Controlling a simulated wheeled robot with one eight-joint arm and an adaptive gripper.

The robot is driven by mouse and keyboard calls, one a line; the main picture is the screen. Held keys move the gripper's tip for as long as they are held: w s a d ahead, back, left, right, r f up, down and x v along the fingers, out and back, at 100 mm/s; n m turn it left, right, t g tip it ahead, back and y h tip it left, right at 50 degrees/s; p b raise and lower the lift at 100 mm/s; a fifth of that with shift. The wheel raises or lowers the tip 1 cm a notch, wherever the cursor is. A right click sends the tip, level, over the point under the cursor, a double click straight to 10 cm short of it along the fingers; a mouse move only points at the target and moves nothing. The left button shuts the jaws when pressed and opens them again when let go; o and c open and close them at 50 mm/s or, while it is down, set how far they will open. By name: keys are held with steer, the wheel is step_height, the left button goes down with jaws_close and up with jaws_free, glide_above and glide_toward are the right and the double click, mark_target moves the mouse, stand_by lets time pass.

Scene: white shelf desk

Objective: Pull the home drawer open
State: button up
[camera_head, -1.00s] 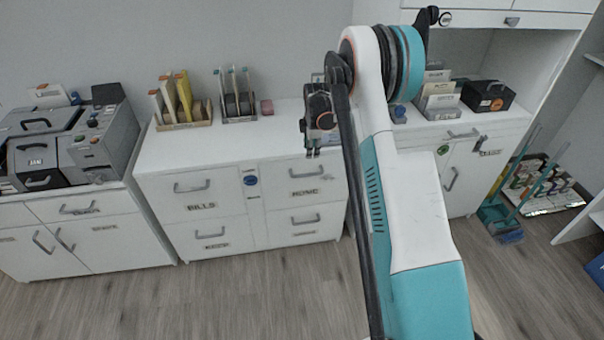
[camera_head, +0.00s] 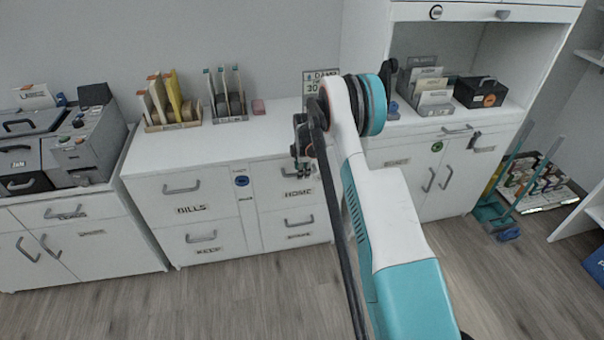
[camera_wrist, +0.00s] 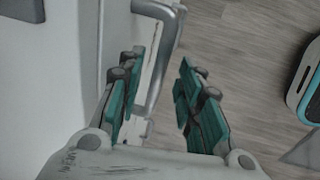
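The home drawer (camera_head: 268,192) is the upper right drawer of the middle white cabinet, with a "HOME" label under its handle. It looks shut. My gripper (camera_head: 301,178) is in front of this drawer and partly hides its handle. In the wrist view, the grey bar handle (camera_wrist: 166,62) runs between the two teal fingers of my gripper (camera_wrist: 158,72). The fingers are apart, one on the drawer-face side and one on the outer side. I cannot tell whether either finger touches the bar.
A "BILLS" drawer (camera_head: 185,190) is to the left, and another drawer (camera_head: 282,222) is below. File racks (camera_head: 168,110) stand on the cabinet top. A taller cabinet (camera_head: 405,150) stands to the right. The wood floor (camera_head: 225,300) in front is clear.

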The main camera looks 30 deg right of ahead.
steer(key=shift+f, duration=0.35)
steer(key=shift+c, duration=0.3)
jaws_close()
